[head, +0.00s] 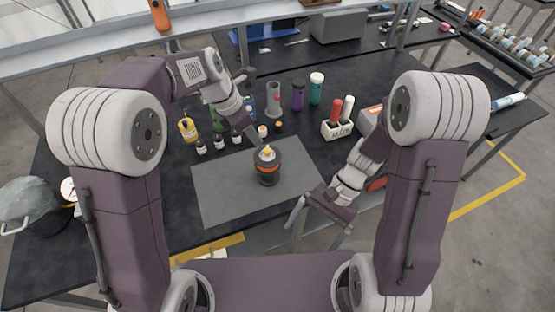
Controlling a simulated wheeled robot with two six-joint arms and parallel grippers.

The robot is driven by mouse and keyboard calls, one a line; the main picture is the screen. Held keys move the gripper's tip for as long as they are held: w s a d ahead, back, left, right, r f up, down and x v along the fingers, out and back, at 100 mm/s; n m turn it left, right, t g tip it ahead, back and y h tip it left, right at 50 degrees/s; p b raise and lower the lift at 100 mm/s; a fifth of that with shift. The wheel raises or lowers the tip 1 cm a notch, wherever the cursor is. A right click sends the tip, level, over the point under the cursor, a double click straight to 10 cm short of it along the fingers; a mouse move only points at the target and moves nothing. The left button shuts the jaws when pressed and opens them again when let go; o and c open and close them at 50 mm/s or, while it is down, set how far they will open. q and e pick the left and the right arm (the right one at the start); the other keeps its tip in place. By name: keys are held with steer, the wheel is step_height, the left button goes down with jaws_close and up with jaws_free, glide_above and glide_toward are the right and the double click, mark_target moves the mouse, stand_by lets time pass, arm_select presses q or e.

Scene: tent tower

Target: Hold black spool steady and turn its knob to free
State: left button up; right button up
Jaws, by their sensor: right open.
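The black spool (268,177) stands upright on the grey mat (222,193) near the table's front. It has an orange band and a pale yellow knob (267,153) on top. My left gripper (255,140) comes down from behind and to the left of the spool, its tip end close to the knob. Its fingers are small and partly hidden by its own wrist, so contact and opening cannot be told. My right gripper (311,236) is open and empty, to the right of and nearer than the spool, by the table's front edge, apart from the spool.
Small dark bottles (218,142) and a yellow container (187,129) stand behind the mat on the left. Purple (298,96) and teal (316,89) bottles stand further back. A white rack (337,132) with red and white bottles is at right. The mat's left part is clear.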

mark_target(280, 165)
steer(key=w+a+r+m+t+y, duration=0.2)
steer(key=w+a+m+t+y, duration=0.2)
steer(key=w+a+m+y, duration=0.45)
steer(key=w+d+f+m+t, duration=0.1)
steer(key=w+m+t, duration=0.1)
steer(key=w, duration=0.3)
steer(key=w+d+f+m+t+y, duration=0.1)
steer(key=w+f+m+t, duration=0.1)
steer(key=w+m+t, duration=0.1)
steer(key=w+d+f+m+t, duration=0.1)
steer(key=w+f+m+t, duration=0.1)
steer(key=w+t, duration=0.3)
steer(key=shift+w+d+f+m, duration=0.1)
steer(key=shift+w+d+m, duration=0.05)
steer(key=shift+w+m, duration=0.3)
steer(key=shift+w+d+f+m, duration=0.15)
steer(key=shift+w+m, duration=0.15)
steer(key=shift+w, duration=0.15)
steer(key=shift+w+a+f, duration=0.1)
steer(key=shift+w+a, duration=0.1)
steer(key=shift+w, duration=0.1)
steer(key=shift+w+a, duration=0.15)
steer(key=shift+a, duration=0.15)
steer(key=x, duration=0.8)
arm_select(q)
steer(key=shift+w+d, duration=0.15)
steer(key=shift+d, duration=0.05)
